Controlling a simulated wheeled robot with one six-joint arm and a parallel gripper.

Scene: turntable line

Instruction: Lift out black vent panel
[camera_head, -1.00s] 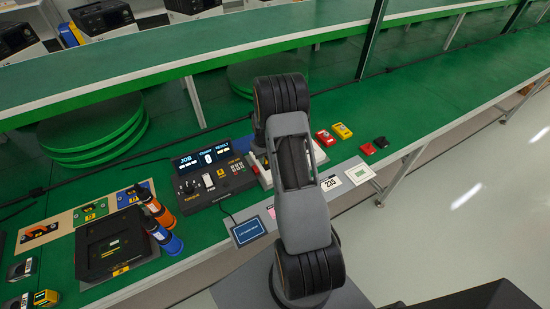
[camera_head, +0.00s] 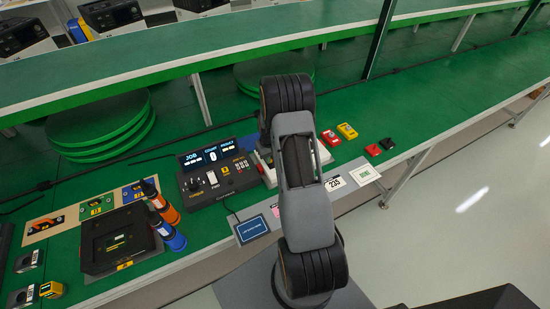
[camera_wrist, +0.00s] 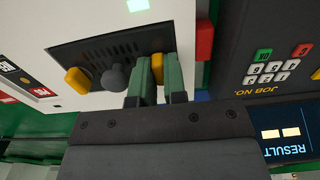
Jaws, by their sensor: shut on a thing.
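The black vent panel (camera_wrist: 100,48) shows in the wrist view, set in a white housing (camera_wrist: 60,15). It has slots, a dark round knob (camera_wrist: 115,77) and a yellow tab (camera_wrist: 77,80) on its left. A second yellow tab (camera_wrist: 157,64) on its right sits between the green fingertips of my gripper (camera_wrist: 158,80). My gripper is shut on this right tab; the fingers partly hide it. The panel looks seated in the housing. In the head view my arm covers the gripper and panel; only an edge of the white housing (camera_head: 266,172) shows.
A control console (camera_head: 218,178) with a lit display stands left of the housing, close to my gripper. A black tray (camera_head: 118,240) and orange and blue cylinders (camera_head: 166,212) are further left. Red and yellow items (camera_head: 338,134) lie to the right. The far right of the green bench is clear.

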